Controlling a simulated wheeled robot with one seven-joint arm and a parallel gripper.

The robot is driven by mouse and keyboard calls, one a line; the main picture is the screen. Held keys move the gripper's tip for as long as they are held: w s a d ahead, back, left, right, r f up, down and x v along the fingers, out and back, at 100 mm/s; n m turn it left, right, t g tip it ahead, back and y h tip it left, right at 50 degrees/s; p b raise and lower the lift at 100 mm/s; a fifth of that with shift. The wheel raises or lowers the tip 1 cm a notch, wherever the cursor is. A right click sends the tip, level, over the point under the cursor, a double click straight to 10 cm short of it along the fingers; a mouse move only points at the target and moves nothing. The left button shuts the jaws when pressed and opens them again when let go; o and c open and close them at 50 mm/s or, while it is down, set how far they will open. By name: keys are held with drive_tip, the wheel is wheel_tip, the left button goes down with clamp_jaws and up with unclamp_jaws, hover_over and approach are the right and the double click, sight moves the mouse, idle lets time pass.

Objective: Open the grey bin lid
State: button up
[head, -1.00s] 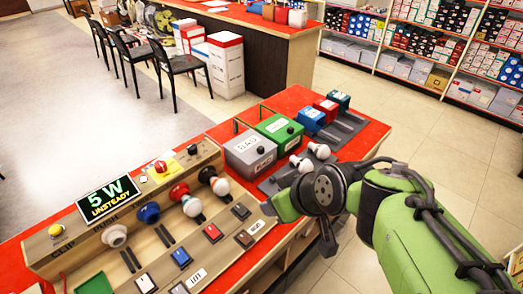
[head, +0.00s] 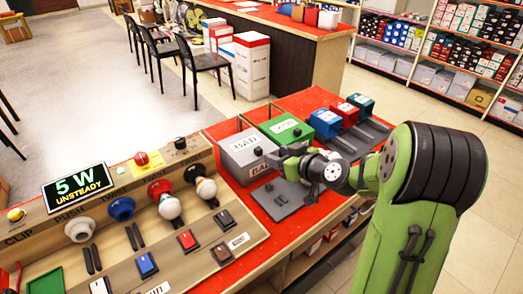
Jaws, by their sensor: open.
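The grey bin (head: 238,160) stands on the red bench top in the head view, with "BAD" lettering on its lid and front. Its grey lid (head: 244,142) looks closed and carries a black knob (head: 258,152). My gripper (head: 279,163) is open, just right of the knob and in front of the green bin. I cannot tell whether a finger touches the grey bin. My wrist and arm come in from the right and hide part of the bench behind them.
A green bin (head: 290,130) stands directly right of the grey one, then blue (head: 325,123) and red (head: 346,115) bins. A grey tray (head: 281,198) lies in front. A wooden panel (head: 190,262) with bulbs and switches fills the left.

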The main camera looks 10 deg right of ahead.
sight(259, 149)
drive_tip(key=x, duration=0.8)
drive_tip(key=shift+w+a+f, duration=0.15)
drive_tip(key=shift+w+a, duration=0.1)
clamp_jaws()
